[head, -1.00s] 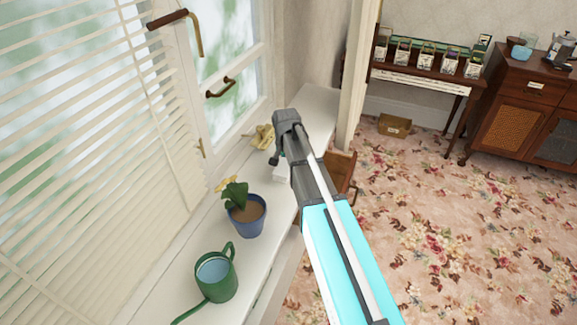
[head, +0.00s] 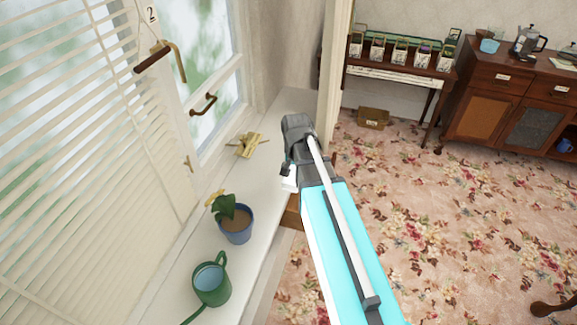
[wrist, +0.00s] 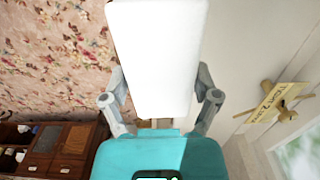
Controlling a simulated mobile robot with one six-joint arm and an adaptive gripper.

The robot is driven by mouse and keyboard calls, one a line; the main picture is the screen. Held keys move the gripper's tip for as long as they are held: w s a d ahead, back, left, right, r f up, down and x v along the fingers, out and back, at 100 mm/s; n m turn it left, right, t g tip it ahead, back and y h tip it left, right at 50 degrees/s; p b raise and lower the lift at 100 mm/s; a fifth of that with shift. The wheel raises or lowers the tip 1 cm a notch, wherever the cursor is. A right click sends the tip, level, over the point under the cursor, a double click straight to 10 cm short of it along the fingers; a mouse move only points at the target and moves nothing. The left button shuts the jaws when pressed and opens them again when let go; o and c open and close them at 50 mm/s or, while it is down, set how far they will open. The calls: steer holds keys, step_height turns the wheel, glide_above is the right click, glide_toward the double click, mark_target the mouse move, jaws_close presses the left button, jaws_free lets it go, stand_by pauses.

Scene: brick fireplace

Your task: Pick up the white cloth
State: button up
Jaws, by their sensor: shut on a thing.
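The white cloth (wrist: 157,50) fills the upper middle of the wrist view as a flat, smooth white panel. My gripper (wrist: 160,85) is shut on it, with one grey finger at each side edge. In the head view only a small white piece of the cloth (head: 290,183) shows below my gripper (head: 287,168), by the inner edge of the windowsill. My arm hides the rest there. I cannot tell from the head view how high the cloth is above the sill.
On the white windowsill (head: 192,238) stand a green watering can (head: 212,287), a blue plant pot (head: 237,226) and a small yellowish wooden object (head: 248,145). Across the flowered carpet (head: 430,210) are a narrow table (head: 395,77), a cardboard box (head: 373,118) and a brown cabinet (head: 490,105).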

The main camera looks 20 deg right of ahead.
steer(key=shift+s+d+r, duration=0.25)
steer(key=shift+s+d, duration=0.05)
steer(key=shift+s, duration=0.25)
